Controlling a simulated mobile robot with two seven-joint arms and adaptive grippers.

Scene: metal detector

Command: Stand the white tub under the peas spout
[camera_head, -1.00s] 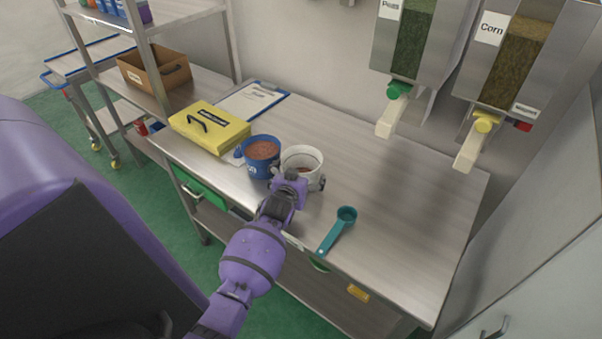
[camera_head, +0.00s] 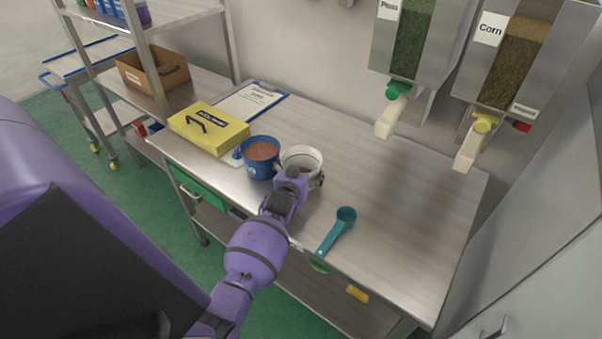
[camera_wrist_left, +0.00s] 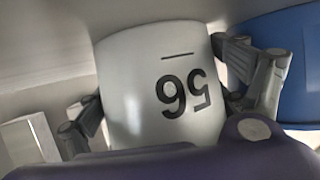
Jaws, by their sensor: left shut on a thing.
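The white tub (camera_head: 303,155) stands on the steel worktable (camera_head: 400,235), right beside a blue tub (camera_head: 261,158). My left gripper (camera_head: 299,176) is shut on the white tub from the front, with a finger on each side. The left wrist view shows the white tub (camera_wrist_left: 160,95) with a dark number, upside down, between the fingers. The peas spout (camera_head: 391,116) has a green collar and pale chute, under the dispenser labelled Peas, to the right and behind the tub. The tabletop below it is bare. My right gripper is out of view.
A teal scoop (camera_head: 338,230) lies right of the gripper at the front edge. The corn spout (camera_head: 471,145), with a yellow collar, hangs right of the peas spout. A yellow case (camera_head: 208,128) and a clipboard (camera_head: 250,101) lie at left.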

